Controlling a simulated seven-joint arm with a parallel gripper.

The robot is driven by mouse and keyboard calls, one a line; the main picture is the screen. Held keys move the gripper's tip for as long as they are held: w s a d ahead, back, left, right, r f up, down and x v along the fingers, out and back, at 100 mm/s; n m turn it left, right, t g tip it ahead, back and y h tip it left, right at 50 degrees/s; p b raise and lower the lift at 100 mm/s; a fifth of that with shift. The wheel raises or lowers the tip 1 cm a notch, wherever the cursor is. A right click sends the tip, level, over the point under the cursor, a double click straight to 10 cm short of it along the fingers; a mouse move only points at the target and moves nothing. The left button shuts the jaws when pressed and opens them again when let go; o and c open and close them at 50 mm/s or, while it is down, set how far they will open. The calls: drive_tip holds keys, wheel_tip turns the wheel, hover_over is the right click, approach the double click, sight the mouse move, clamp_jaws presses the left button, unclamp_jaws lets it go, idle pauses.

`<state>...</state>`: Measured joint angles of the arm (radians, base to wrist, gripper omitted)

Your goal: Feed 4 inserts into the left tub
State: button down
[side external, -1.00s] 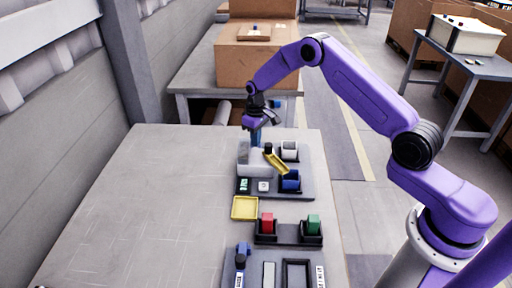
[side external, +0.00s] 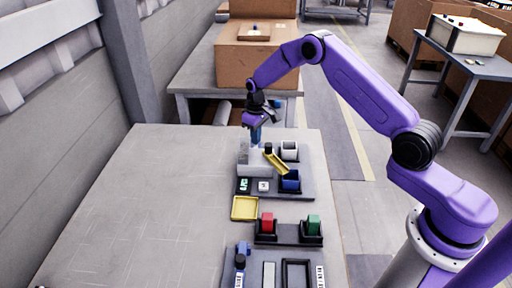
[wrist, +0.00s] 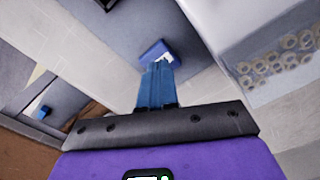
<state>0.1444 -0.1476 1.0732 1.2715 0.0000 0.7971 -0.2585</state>
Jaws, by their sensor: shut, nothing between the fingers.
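My gripper (side external: 256,139) is shut and empty, pointing down just behind the pale block-like feeder (side external: 255,163) with a yellow chute (side external: 277,163). In the wrist view its blue fingers (wrist: 157,82) are together, and a small blue piece (wrist: 157,50) shows just past their tips; I cannot tell if they touch. Several tan rings (wrist: 275,63), perhaps inserts, show on a pale face at the right. A white tub (side external: 289,149) and a blue tub (side external: 290,181) stand right of the feeder, the blue one below the chute's end. Which is the left tub is unclear.
A yellow tray (side external: 245,208) lies in front of the feeder's dark base. The left of the table (side external: 150,210) is clear. A cardboard box (side external: 257,62) stands behind.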

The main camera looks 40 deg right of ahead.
drive_tip(key=shift+r, duration=2.8)
drive_tip(key=shift+r, duration=3)
